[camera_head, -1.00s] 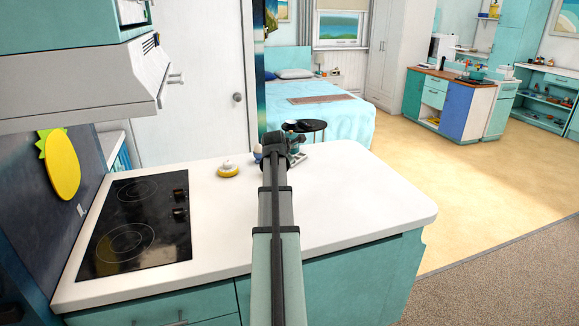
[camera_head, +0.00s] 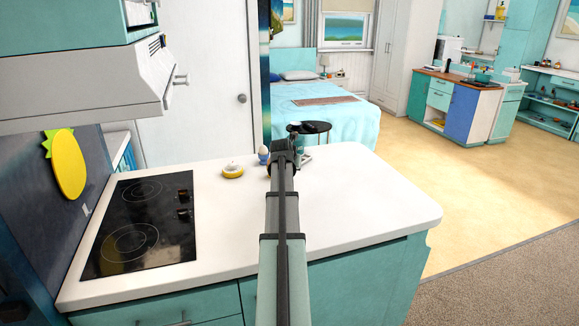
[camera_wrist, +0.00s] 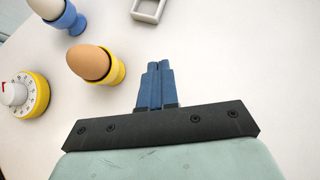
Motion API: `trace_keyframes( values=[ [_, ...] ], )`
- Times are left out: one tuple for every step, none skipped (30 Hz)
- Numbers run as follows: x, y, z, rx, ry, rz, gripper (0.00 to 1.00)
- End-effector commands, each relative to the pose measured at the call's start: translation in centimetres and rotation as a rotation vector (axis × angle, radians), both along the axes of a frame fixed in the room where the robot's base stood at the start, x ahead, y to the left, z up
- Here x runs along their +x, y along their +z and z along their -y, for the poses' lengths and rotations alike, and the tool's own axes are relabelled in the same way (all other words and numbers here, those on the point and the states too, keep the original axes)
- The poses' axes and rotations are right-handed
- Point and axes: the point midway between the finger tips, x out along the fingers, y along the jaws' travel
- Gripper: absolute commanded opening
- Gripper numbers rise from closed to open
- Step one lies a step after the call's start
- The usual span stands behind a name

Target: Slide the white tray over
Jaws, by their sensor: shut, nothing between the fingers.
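A small pale square tray (camera_wrist: 149,10) with a raised rim lies on the white counter (camera_wrist: 235,55). It is at the top edge of the wrist view and partly cut off. My gripper (camera_wrist: 157,66) has its blue fingers together and empty. The fingers point toward the tray, with bare counter between them, and do not touch it. In the head view my gripper (camera_head: 298,142) is over the far part of the counter, and my arm hides much around it. I cannot make out the tray clearly there.
A brown egg in a yellow cup (camera_wrist: 117,71) stands close left of my fingers. A pale egg in a blue cup (camera_wrist: 70,18) and a yellow timer (camera_wrist: 36,96) are farther left. The counter is clear to the right. A black cooktop (camera_head: 141,225) is at left.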

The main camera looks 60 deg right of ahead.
Motion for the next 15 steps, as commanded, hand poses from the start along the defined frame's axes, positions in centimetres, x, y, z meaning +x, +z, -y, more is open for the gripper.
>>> trace_keyframes(
  values=[
    [0.3, -0.7, 0.9, 0.001, -0.001, 0.000, 0.00],
    [0.4, -1.0, 1.3, 0.000, -0.001, 0.001, 0.00],
    [0.5, -1.6, 1.8, 0.001, -0.001, 0.000, 0.00],
    [0.6, -2.0, 2.1, 0.002, -0.001, -0.001, 0.00],
    [0.7, -2.4, 2.5, 0.002, -0.001, 0.000, 0.00],
    [0.9, -2.8, 2.9, 0.000, -0.001, 0.001, 0.00],
    [1.0, -3.1, 3.3, 0.000, -0.001, 0.001, 0.00],
    [1.1, -3.5, 3.6, 0.001, -0.001, 0.000, 0.00],
    [1.2, -3.7, 4.1, 0.000, -0.001, 0.001, 0.00],
    [1.4, -3.6, 4.6, 0.000, -0.001, 0.001, 0.00],
    [1.5, -3.5, 5.0, 0.000, -0.001, 0.001, 0.00],
    [1.6, -3.5, 5.5, -0.001, -0.001, 0.002, 0.00],
    [1.7, -3.5, 5.8, -0.001, -0.001, 0.002, 0.00],
    [1.8, -3.5, 6.0, -0.001, -0.001, 0.002, 0.00],
    [1.9, -3.5, 6.3, -0.001, -0.001, 0.002, 0.00]
  ],
)
